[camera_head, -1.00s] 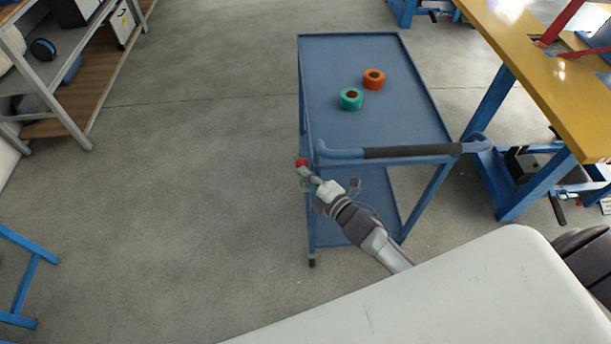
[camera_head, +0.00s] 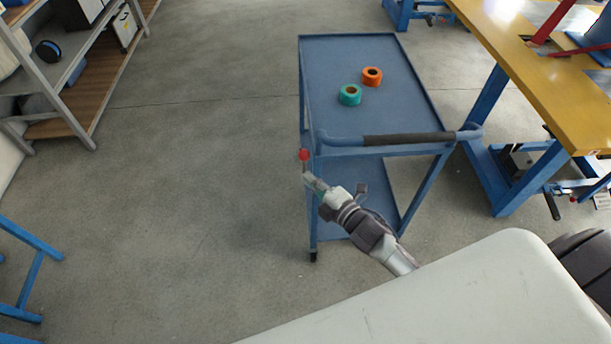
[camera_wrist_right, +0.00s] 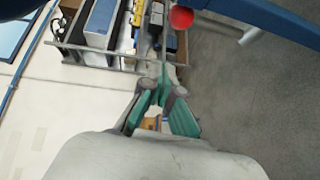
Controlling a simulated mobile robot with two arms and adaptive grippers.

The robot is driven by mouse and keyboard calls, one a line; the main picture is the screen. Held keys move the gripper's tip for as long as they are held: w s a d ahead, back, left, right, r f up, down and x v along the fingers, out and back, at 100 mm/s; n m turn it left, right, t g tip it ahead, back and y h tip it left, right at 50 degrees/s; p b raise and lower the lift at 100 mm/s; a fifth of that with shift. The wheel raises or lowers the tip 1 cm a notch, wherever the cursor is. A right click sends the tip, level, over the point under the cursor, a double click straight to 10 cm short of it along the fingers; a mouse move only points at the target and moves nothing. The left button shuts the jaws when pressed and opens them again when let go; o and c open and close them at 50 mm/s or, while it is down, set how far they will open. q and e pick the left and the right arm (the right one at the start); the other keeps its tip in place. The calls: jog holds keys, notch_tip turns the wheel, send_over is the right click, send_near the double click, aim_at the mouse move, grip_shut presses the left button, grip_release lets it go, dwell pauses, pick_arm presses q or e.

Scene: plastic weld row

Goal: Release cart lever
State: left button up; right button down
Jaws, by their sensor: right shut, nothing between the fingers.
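The blue cart (camera_head: 372,60) stands in the middle of the head view. Its lever (camera_head: 304,156) has a red knob and stands upright at the cart's near left corner. The red knob also shows at the top of the right wrist view (camera_wrist_right: 181,17). My right gripper (camera_head: 310,180) is shut and empty, with its tip just below the knob, close to the lever. I cannot tell whether it touches the lever. In the wrist view the teal-padded fingers (camera_wrist_right: 160,88) come together below the knob. My left gripper is not in view.
The cart's dark-gripped handle (camera_head: 400,139) runs across its near end. A teal roll (camera_head: 350,95) and an orange roll (camera_head: 372,76) lie on its top. A yellow table (camera_head: 560,95) stands close on the right, shelving (camera_head: 75,95) at the left. The floor left of the cart is clear.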

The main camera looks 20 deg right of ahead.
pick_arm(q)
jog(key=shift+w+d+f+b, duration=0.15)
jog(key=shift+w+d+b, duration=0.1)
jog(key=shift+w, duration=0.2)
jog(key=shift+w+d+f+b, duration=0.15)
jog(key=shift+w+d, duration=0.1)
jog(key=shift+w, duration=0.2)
pick_arm(e)
jog(key=v, duration=0.7)
jog(key=shift+d, duration=0.45)
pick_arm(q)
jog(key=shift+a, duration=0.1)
pick_arm(e)
jog(key=shift+r, duration=0.1)
